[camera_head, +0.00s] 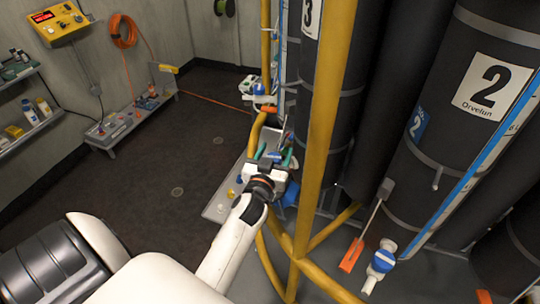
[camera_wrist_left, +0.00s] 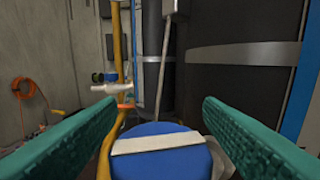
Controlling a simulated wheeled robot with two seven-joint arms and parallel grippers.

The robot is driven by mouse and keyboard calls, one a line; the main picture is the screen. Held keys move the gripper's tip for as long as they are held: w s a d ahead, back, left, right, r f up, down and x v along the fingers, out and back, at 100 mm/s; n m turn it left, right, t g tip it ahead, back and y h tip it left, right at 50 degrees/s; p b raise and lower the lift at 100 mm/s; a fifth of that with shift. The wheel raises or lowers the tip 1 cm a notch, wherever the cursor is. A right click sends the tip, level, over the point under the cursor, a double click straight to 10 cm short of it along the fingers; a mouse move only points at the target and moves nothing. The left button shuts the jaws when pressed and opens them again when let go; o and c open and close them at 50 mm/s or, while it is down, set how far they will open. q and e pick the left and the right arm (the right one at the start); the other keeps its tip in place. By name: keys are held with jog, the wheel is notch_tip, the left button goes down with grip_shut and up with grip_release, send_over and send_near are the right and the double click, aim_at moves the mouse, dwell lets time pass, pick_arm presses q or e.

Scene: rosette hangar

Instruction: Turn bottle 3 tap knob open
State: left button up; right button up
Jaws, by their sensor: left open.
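Bottle 3 (camera_head: 318,110) is a tall black cylinder with a white "3" label, partly hidden by a yellow pipe. My left gripper (camera_head: 274,155) is open beside its lower part. Its green fingers also show in the left wrist view (camera_wrist_left: 155,112), spread wide. A round blue tap knob (camera_wrist_left: 135,166) with a cream bar across its face is low between the fingers, with gaps on both sides. The bar lies nearly level, tilted slightly. In the head view only a bit of blue shows between the fingertips. My right gripper is not in view.
A yellow pipe (camera_head: 327,120) rises close to the right of my left gripper. Bottle 2 (camera_head: 460,130) stands at right, with another blue-and-white tap (camera_head: 382,262) and an orange-handled lever (camera_head: 352,254) below. A grey tray (camera_head: 217,208) is left of the gripper. The floor at left is clear.

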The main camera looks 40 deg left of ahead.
pick_arm(q)
jog(key=b+v, duration=0.2)
jog(key=v, duration=0.9)
jog(key=shift+s+b, duration=0.2)
jog(key=shift+b, duration=0.2)
jog(key=shift+r, duration=0.1)
